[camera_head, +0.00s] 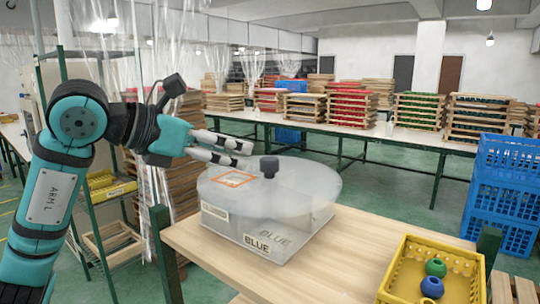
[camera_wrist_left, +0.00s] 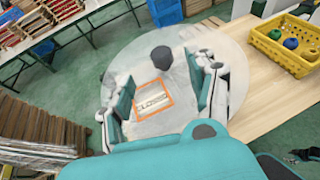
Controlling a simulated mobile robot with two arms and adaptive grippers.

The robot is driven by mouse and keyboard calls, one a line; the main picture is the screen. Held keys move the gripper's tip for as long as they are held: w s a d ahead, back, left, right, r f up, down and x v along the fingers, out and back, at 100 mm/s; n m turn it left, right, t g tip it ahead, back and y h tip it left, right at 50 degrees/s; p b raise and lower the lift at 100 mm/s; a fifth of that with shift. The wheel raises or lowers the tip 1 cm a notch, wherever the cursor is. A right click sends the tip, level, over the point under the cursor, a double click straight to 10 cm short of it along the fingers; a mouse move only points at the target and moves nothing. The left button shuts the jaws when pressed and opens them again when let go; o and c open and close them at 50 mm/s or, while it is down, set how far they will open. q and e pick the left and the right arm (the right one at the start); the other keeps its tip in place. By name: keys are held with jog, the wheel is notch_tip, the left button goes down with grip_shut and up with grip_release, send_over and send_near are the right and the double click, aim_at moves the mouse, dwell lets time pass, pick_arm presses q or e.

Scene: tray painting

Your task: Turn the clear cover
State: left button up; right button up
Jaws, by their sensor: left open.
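The clear cover (camera_head: 300,180) is a round, see-through lid with a dark knob (camera_head: 269,166) on top. It sits over a box-like base (camera_head: 262,235) labelled BLUE on the wooden table. An orange-outlined rectangle (camera_head: 233,179) marks the cover's top left of the knob. My left gripper (camera_head: 246,154) is above the cover's left part, fingers pointing toward the knob. In the left wrist view the fingers of my left gripper (camera_wrist_left: 168,78) are spread wide, with the knob (camera_wrist_left: 161,57) and orange rectangle (camera_wrist_left: 152,100) between them in the picture. Whether the fingers touch the cover is unclear. My right gripper is not in view.
A yellow basket (camera_head: 385,291) with green and blue balls stands at the table's front right; it also shows in the left wrist view (camera_wrist_left: 262,42). Blue crates (camera_head: 505,170) are stacked at the right. The wooden table (camera_head: 360,232) is bare between cover and basket.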

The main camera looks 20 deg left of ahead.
aim_at(266, 159)
pick_arm(q)
jog(key=p+x, duration=0.2)
jog(key=x, duration=0.8)
jog(key=shift+d+f, duration=0.1)
jog(key=shift+f, duration=0.05)
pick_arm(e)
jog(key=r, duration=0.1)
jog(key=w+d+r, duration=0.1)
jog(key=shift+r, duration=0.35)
pick_arm(q)
grip_shut()
